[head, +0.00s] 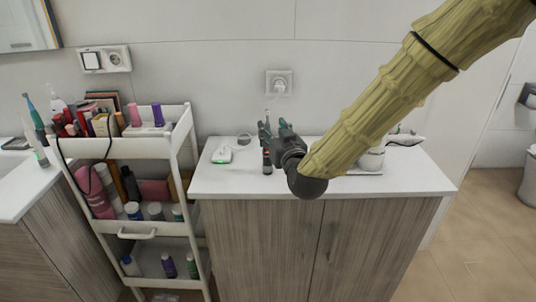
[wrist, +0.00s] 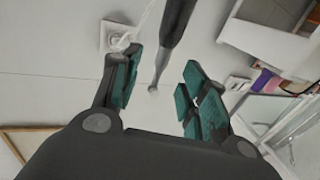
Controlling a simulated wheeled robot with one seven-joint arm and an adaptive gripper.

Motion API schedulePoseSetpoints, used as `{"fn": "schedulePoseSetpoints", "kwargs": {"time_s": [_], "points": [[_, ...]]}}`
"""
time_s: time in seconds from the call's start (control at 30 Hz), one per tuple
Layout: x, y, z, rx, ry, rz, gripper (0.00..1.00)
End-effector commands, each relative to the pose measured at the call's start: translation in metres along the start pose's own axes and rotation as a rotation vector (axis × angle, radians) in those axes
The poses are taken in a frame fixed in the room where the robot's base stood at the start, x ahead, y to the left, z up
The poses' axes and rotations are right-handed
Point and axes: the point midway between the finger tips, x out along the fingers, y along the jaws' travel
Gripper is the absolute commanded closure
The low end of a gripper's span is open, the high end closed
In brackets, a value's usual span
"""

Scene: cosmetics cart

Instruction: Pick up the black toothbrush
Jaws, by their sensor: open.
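The black toothbrush (head: 267,158) stands upright on the white countertop, its thin grey neck rising behind my gripper in the head view. In the wrist view its black handle (wrist: 175,22) enters from the top edge, and its narrow neck and small head reach down into the gap between my fingers. My gripper (head: 272,132) is at the level of the toothbrush's upper part, above the counter. In the wrist view my gripper (wrist: 162,80) is open, with teal pads on either side of the brush neck and a visible gap to each. The gripper partly hides the toothbrush in the head view.
A white and green item (head: 222,154) lies left of the toothbrush on the countertop (head: 228,183). A white cart (head: 140,148) full of cosmetics stands at the left. A wall socket (head: 279,83) with a plug is behind. A white object (head: 372,158) is partly behind my arm.

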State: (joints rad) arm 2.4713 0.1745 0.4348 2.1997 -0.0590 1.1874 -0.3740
Motion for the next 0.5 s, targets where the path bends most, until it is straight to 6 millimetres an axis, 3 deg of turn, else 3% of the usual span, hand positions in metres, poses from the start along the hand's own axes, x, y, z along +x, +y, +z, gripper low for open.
{"fn": "schedulePoseSetpoints", "kwargs": {"time_s": [0.3,0.5], "points": [[0.037,0.0,0.004,0.0,0.0,0.002,0.56],[0.047,0.0,0.004,0.0,0.0,0.001,0.56]]}}
